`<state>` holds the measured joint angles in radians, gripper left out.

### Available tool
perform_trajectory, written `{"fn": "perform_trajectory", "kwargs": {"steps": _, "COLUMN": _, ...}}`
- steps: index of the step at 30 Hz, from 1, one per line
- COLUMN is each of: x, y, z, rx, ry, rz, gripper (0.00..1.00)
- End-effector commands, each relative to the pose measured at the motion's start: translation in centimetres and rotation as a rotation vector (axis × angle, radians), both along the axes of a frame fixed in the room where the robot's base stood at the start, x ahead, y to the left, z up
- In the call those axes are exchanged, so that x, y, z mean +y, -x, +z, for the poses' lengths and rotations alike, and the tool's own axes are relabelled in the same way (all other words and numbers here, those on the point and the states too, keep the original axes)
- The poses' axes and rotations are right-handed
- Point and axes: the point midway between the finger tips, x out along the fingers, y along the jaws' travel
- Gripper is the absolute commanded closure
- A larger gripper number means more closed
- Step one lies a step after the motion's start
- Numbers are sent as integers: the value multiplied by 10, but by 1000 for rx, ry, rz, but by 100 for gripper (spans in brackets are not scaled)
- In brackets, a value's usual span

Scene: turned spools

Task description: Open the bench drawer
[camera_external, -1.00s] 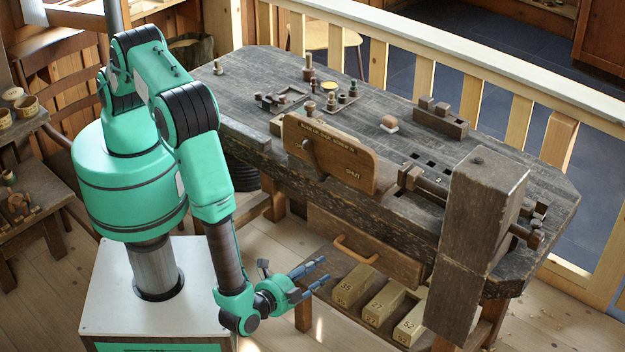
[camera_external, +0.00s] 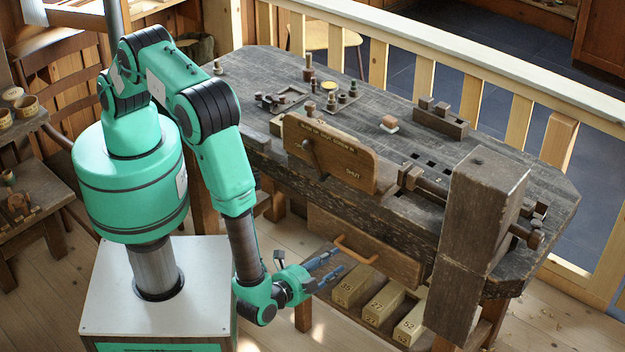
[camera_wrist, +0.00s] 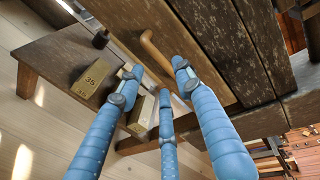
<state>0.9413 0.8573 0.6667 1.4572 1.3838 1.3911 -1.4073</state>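The bench drawer (camera_external: 388,257) has a plain brown wooden front and hangs under the dark workbench (camera_external: 395,222). It looks closed. Its curved light-wood handle (camera_external: 352,252) is on the front and also shows in the wrist view (camera_wrist: 150,47). My gripper (camera_external: 334,264) has blue fingers and is just left of and slightly below the handle in the external view. In the wrist view my gripper (camera_wrist: 158,78) has its fingers spread, with nothing between them. The handle lies just beyond the fingertips, and I see no clear contact.
Numbered wooden blocks (camera_external: 383,303) rest on a low shelf below the drawer. A thick wooden vise post (camera_external: 466,240) stands right of the drawer. A hanging board (camera_external: 330,155) with a lever is above it. Floor (camera_external: 290,235) is open between my base and the bench.

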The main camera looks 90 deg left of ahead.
Motion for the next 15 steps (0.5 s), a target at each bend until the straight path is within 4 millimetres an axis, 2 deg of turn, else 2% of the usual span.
{"fn": "perform_trajectory", "kwargs": {"steps": 9, "x": 36, "y": -35, "z": -12, "rx": 0, "ry": 1, "rz": 2, "gripper": 64}}
{"fn": "perform_trajectory", "kwargs": {"steps": 15, "x": 49, "y": -49, "z": -15, "rx": -1, "ry": 1, "rz": 1, "gripper": 64}}
